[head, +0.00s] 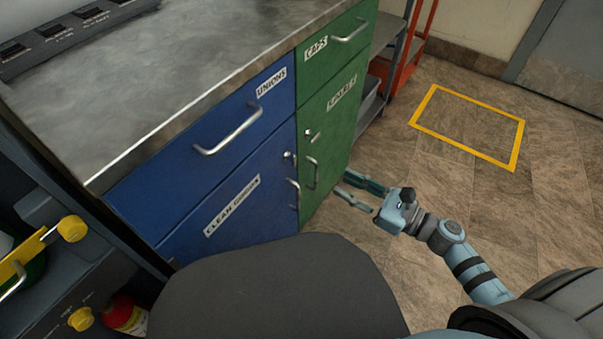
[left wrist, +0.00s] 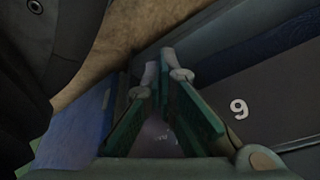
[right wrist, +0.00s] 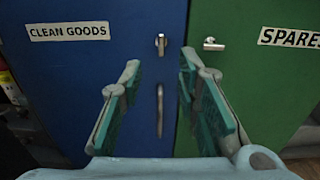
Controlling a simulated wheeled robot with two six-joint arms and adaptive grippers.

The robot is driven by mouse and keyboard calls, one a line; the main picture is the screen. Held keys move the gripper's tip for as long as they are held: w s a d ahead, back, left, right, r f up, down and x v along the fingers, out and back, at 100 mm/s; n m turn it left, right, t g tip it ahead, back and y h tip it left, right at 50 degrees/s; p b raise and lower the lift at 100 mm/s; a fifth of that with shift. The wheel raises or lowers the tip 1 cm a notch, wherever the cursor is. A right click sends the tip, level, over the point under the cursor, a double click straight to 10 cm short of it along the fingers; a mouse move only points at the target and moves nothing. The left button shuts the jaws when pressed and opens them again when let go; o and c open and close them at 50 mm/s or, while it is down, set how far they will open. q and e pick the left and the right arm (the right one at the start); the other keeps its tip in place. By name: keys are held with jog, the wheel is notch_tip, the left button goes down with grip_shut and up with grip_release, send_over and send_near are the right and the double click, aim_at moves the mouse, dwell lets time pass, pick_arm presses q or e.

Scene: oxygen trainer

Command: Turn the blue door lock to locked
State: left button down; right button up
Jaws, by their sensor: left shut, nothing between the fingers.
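The blue door (head: 240,195), labelled CLEAN GOODS, is closed beneath the blue UNIONS drawer. Its small metal lock (head: 289,157) sits near the upper right corner, above the door's vertical handle (head: 294,194). In the right wrist view the lock (right wrist: 161,44) has its knob upright. My right gripper (head: 341,182) is open and empty, in front of the cabinet and pointing at it. In the right wrist view its fingers (right wrist: 160,62) spread either side of the lock and handle, apart from them. My left gripper (left wrist: 159,65) is shut and empty, away from the lock; the head view does not show it.
The green SPARES door (right wrist: 250,85) adjoins on the right, with its own lock (right wrist: 213,44), set sideways. A grey worktop (head: 170,70) lies above. A dark panel marked 9 (left wrist: 260,110) is close to my left gripper. The floor on the right is clear.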

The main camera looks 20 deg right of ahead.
aim_at(296, 157)
jog(key=x, duration=1.3)
jog(key=shift+w+r, duration=0.15)
grip_shut()
